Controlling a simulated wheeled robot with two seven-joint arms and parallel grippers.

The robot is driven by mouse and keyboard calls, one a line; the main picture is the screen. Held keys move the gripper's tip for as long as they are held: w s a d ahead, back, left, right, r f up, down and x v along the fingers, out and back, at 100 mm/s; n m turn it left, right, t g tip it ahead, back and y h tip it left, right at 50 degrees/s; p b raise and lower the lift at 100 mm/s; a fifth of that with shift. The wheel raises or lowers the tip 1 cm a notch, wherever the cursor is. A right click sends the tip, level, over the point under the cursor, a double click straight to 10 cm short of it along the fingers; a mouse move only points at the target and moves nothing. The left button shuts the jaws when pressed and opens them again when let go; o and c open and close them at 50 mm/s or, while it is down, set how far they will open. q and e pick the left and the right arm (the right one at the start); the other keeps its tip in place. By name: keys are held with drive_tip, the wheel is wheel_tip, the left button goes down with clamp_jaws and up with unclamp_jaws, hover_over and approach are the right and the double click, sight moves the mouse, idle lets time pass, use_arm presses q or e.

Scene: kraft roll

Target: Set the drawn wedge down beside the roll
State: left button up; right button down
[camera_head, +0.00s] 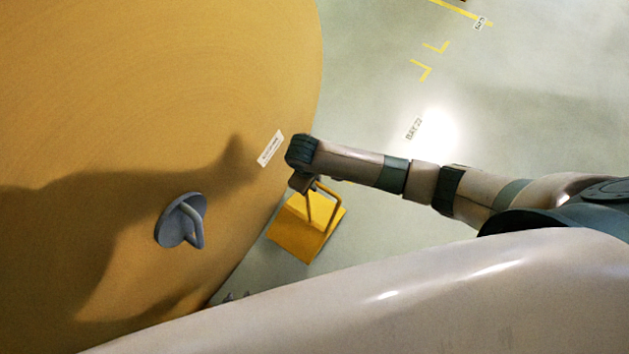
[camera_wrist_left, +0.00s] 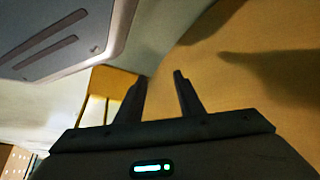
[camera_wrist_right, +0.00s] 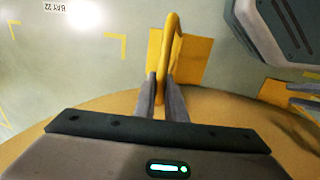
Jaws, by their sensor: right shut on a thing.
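My right gripper (camera_head: 302,184) is shut on the bar handle of a yellow wedge (camera_head: 308,228), close to the edge of the big kraft roll (camera_head: 130,90). In the right wrist view the fingers (camera_wrist_right: 162,78) close around the yellow handle (camera_wrist_right: 168,45), with the wedge (camera_wrist_right: 190,60) beyond it. I cannot tell whether the wedge touches the floor. My left gripper (camera_wrist_left: 158,74) is open and empty in the left wrist view, facing the roll (camera_wrist_left: 240,65).
A grey disc with a handle (camera_head: 182,220) and a white label (camera_head: 270,149) are on the roll's face. Another yellow block (camera_wrist_right: 275,93) shows near my left gripper's fingers in the right wrist view. Open floor (camera_head: 540,90) with yellow markings lies to the right.

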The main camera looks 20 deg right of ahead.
use_arm(q)
drive_tip(key=shift+s+a+f+g+b, duration=1)
drive_tip(key=shift+s+a+f+b, duration=0.15)
drive_tip(key=shift+a+b, duration=0.4)
wheel_tip(320, 180, up, 13)
drive_tip(key=g+y+b, duration=0.1)
drive_tip(key=b, duration=0.5)
drive_tip(key=shift+w+a+r+b, duration=0.15)
drive_tip(key=shift+w+a+b, duration=0.05)
drive_tip(key=shift+w+b, duration=0.15)
drive_tip(key=shift+r+p, duration=0.45)
drive_tip(key=shift+p, duration=0.05)
drive_tip(key=shift+f, duration=0.25)
idle(1.3)
drive_tip(key=shift+s+f+b, duration=0.1)
drive_tip(key=shift+f+b, duration=0.2)
drive_tip(key=shift+b, duration=0.35)
idle(0.5)
